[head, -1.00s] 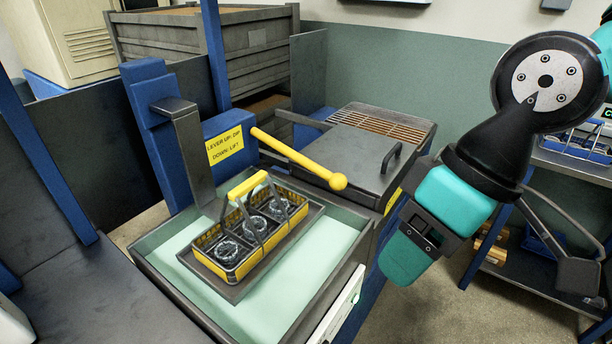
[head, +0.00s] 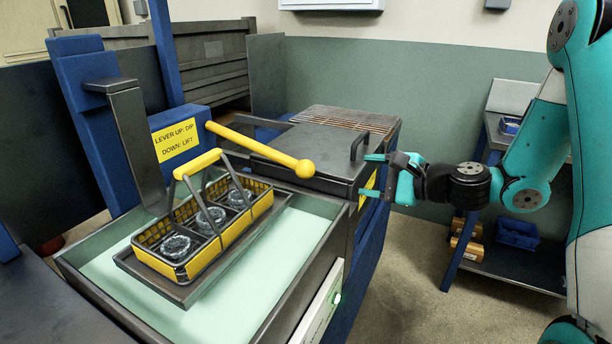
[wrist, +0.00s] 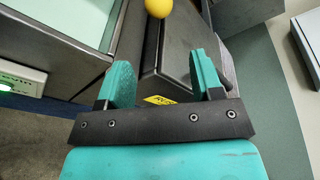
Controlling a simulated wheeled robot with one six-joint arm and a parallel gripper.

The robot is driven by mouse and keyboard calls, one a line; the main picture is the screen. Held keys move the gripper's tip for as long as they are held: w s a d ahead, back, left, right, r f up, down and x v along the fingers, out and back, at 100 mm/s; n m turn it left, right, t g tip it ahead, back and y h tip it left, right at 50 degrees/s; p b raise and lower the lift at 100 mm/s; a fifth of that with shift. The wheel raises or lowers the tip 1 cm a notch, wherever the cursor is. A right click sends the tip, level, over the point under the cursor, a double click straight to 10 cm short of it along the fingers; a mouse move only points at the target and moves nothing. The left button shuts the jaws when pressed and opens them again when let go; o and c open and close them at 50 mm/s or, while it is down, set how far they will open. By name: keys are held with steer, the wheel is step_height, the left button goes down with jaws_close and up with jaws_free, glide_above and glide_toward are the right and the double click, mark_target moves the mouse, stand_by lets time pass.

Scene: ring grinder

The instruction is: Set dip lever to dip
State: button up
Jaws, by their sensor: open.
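The yellow dip lever (head: 260,147) reaches out to the right and slopes down to a round yellow knob (head: 305,168). The knob also shows at the top of the wrist view (wrist: 158,8). A yellow label (head: 175,139) beside the lever reads "LEVER UP: DIP, DOWN: LIFT". A yellow basket (head: 205,226) holding rings stands on a dark tray above the pale green bath. My gripper (head: 370,176) is open and empty, to the right of the knob and apart from it. Its two teal fingers (wrist: 162,85) show in the wrist view, with the knob beyond them.
A dark lidded box with a handle (head: 358,145) stands behind the lever, close to my gripper. A brown grate (head: 345,120) lies behind it. The bath's rim (head: 325,205) and a control panel with a green button (head: 337,297) are in front. Floor is free at the lower right.

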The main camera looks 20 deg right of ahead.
mark_target(314, 170)
steer(key=p+x, duration=0.2)
steer(key=x, duration=1.4)
steer(key=shift+w+a, duration=0.15)
steer(key=shift+a, duration=0.2)
